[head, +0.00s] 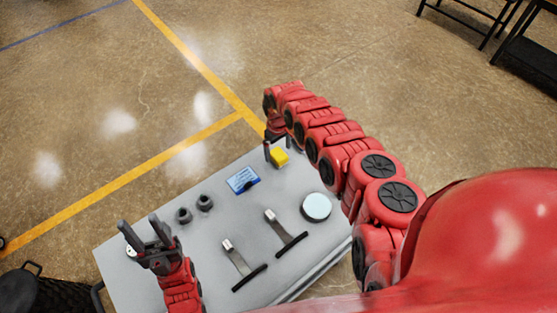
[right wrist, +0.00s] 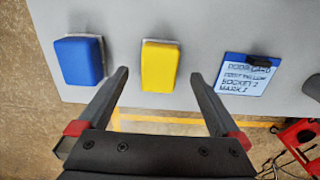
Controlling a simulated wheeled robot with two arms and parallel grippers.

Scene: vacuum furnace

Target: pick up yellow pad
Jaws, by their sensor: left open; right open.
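The yellow pad (head: 279,156) lies at the far edge of the grey table, and my right arm partly overlaps it in the head view. In the right wrist view the yellow pad (right wrist: 159,66) shows whole, on a pale base. My right gripper (right wrist: 159,76) is open and empty. Its fingertips show on either side of the pad's lower part, apart from it; the height between them is hard to tell. My left gripper (head: 144,230) is open and empty above the left part of the table.
The table (head: 180,262) also holds a blue pad (right wrist: 79,61), a blue-framed label board (head: 242,180), two dark round parts (head: 194,208), two black-handled tools (head: 240,260) and a round white-topped item (head: 316,207). A black basket (head: 40,292) stands at the lower left.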

